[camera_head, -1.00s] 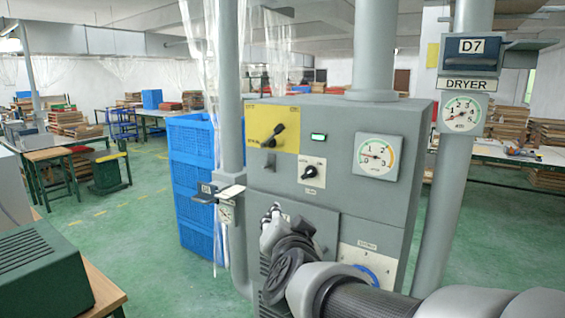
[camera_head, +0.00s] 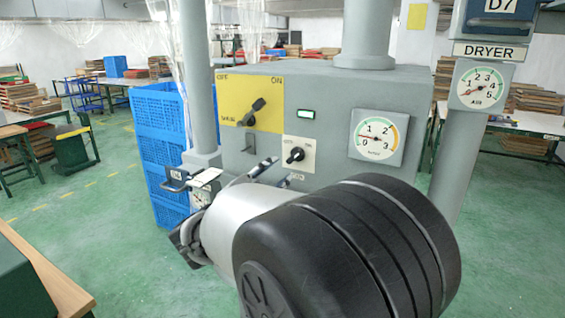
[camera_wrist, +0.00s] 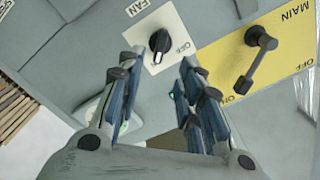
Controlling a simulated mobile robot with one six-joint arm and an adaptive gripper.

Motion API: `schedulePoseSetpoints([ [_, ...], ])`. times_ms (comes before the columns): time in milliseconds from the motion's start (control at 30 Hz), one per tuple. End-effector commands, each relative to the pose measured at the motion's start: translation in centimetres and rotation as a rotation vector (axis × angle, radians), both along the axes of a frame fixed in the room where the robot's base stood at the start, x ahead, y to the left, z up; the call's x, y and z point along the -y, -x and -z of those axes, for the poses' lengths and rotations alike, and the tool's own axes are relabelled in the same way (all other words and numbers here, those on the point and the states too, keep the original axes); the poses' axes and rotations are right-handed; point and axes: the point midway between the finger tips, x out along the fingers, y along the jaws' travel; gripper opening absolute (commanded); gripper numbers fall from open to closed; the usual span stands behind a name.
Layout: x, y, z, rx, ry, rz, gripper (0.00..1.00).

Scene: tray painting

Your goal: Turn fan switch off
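The fan switch (camera_wrist: 160,42) is a small black knob on a white plate lettered FAN in the wrist view. The head view shows the knob (camera_head: 294,155) on the front of the grey dryer cabinet. A light mark on the knob points down in the wrist picture, beside an OFF label on its right. My gripper (camera_wrist: 158,72) is open and empty, its two fingers spread to either side below the knob in the wrist picture. No contact shows. In the head view my wrist hides the lower cabinet and most of the gripper.
A main lever (camera_head: 252,112) on a yellow plate (camera_head: 230,101) is close to the fan switch. A lit green indicator (camera_head: 306,114) and a round gauge (camera_head: 375,136) share the panel. Blue crates (camera_head: 160,140) stand left behind a pipe. Green floor is open at left.

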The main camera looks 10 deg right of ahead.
Motion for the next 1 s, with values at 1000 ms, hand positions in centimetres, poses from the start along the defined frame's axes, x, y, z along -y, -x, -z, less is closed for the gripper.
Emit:
schedulePoseSetpoints([
  [1000, 6.2, -8.6, 0.0, 0.0, 0.0, -0.001, 0.29],
])
